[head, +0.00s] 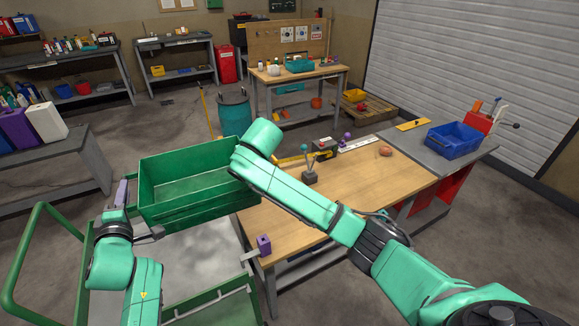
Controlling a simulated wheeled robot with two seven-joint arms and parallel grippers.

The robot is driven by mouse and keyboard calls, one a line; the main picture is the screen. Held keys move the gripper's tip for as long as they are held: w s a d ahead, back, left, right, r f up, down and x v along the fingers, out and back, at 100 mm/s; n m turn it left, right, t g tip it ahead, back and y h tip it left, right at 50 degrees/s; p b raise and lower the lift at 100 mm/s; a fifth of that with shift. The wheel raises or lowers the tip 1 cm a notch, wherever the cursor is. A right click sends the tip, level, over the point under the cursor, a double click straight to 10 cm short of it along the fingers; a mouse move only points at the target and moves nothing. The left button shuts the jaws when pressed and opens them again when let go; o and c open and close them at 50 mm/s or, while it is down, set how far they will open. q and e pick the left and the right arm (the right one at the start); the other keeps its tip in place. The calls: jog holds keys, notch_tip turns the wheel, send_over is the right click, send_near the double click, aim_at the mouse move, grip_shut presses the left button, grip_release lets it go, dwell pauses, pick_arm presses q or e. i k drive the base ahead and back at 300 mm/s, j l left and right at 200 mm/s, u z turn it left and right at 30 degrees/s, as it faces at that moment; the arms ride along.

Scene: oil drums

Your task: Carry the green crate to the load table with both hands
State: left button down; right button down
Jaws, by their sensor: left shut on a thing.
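The green crate (190,208) is open-topped and looks empty. It is roughly level, above the far end of the green cart (215,262) and left of the wooden table (365,190). My left gripper (122,207) is at the crate's left end, shut on the crate; its fingertips are mostly hidden. My right arm reaches across the wooden table to the crate's right end. Its wrist covers that corner and its gripper is hidden. I cannot tell which table is the load table.
The wooden table holds a small tool stand (310,177), a tape measure and other small items; its near left part is bare. A blue bin (453,140) stands on the grey top at the right. A teal drum (234,115) stands behind the crate. A grey bench is at left.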

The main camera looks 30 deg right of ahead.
aim_at(358, 188)
jog(key=l, duration=1.1)
jog(key=i+l, duration=0.15)
jog(key=l, duration=2.1)
jog(key=i, duration=0.05)
